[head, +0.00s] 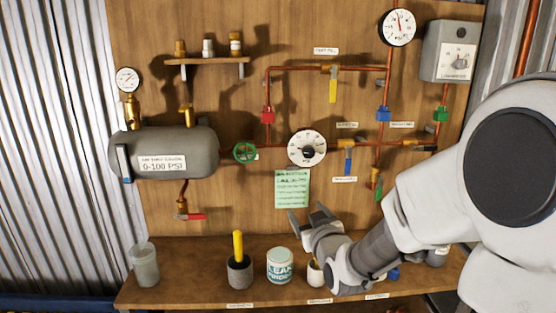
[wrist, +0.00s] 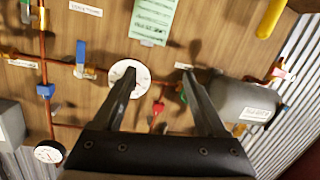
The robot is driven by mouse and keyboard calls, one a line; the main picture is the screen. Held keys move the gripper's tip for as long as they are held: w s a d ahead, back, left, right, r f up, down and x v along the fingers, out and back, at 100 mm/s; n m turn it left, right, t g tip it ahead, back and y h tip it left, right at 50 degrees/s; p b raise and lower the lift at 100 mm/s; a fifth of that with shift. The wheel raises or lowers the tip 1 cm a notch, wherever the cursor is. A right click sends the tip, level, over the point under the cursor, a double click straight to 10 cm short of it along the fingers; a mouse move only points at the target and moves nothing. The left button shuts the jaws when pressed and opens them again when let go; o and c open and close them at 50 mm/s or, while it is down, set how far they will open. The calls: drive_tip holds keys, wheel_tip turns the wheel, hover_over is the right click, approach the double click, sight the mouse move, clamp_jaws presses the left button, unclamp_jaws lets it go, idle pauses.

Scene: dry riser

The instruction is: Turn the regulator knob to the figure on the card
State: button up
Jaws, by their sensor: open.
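A round white dial (head: 307,148) with a dark knob-like centre sits on the pipe mid-board; it looks like the regulator. Its setting is too small to read. A green card (head: 292,188) with lines of writing hangs just below it, and its figure is not legible. My gripper (head: 307,211) is open and empty, below the card and in front of the board. In the wrist view, which is turned over, the dial (wrist: 123,70) lies behind the left finger of my gripper (wrist: 162,76), partly covered. The card (wrist: 153,20) shows at the top.
A grey tank (head: 170,152) is at left, with a green handwheel (head: 245,152) right of it. A grey box (head: 453,50) with a small knob and a gauge (head: 398,27) are upper right. Pots and a tin (head: 279,266) stand on the bench below my gripper.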

sight(309, 156)
drive_tip(key=w+d+r+m+t, duration=0.1)
drive_tip(key=w+r+t, duration=0.1)
drive_tip(key=w, duration=0.3)
drive_tip(key=w+d+r+m+t+h+p, duration=0.1)
drive_tip(key=w+r+t, duration=0.1)
drive_tip(key=w, duration=0.3)
drive_tip(key=w+r+m+t+h+p, duration=0.1)
drive_tip(key=w+r+t, duration=0.1)
drive_tip(key=w, duration=0.4)
drive_tip(key=shift+d+r+m, duration=0.3)
drive_tip(key=shift+d+r, duration=0.1)
drive_tip(key=shift+r, duration=0.35)
clamp_jaws()
